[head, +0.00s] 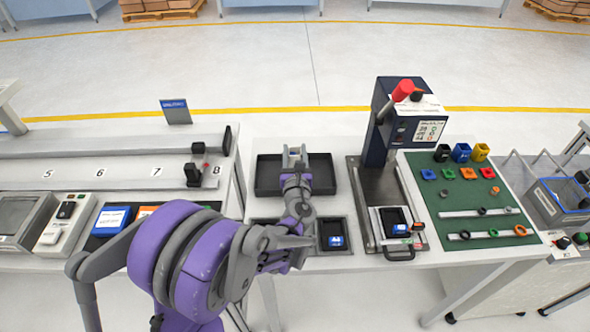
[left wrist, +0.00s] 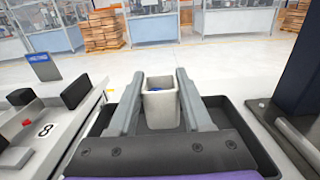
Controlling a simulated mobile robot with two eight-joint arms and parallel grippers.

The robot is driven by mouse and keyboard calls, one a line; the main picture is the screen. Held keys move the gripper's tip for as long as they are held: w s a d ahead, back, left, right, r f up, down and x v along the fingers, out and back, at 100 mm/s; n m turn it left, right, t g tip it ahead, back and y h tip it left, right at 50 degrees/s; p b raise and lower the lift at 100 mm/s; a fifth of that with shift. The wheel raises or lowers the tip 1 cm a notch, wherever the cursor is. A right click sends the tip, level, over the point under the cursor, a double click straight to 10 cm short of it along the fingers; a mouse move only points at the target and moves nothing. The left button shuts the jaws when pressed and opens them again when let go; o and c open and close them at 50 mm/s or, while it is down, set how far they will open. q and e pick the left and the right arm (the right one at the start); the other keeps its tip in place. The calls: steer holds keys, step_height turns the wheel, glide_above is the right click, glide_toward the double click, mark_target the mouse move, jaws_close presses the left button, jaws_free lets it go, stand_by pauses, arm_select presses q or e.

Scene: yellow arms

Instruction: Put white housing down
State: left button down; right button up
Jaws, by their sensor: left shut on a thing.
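The white housing (left wrist: 161,108) is a small open-topped box between the fingers of my left gripper (left wrist: 160,95) in the left wrist view. It is upright, and something blue shows inside its opening. In the head view my left gripper (head: 295,155) is over the back part of a black tray (head: 266,182), and the housing shows only as a small pale shape between the fingers. The gripper is shut on it. The tray also shows under the gripper in the left wrist view (left wrist: 238,128). I cannot tell whether the housing touches the tray. My right gripper is not in view.
A dark press with a red-knobbed lever (head: 402,90) stands right of the tray. A green board (head: 455,210) with coloured parts lies beyond it. A small bin (head: 332,236) holding a blue part is in front. A numbered rail (head: 110,172) runs along the left.

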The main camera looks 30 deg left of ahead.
arm_select(q)
steer(key=shift+f+b, duration=0.3)
steer(key=shift+f, duration=2.3)
steer(key=shift+f, duration=0.2)
steer(key=shift+c, duration=1.7)
jaws_free()
steer(key=shift+r, duration=0.15)
steer(key=shift+s+d+r, duration=0.1)
steer(key=shift+r, duration=0.1)
steer(key=b+v, duration=0.1)
steer(key=v, duration=1)
steer(key=shift+s+d+f+b, duration=0.1)
steer(key=shift+s+b, duration=0.25)
steer(key=shift+s, duration=0.05)
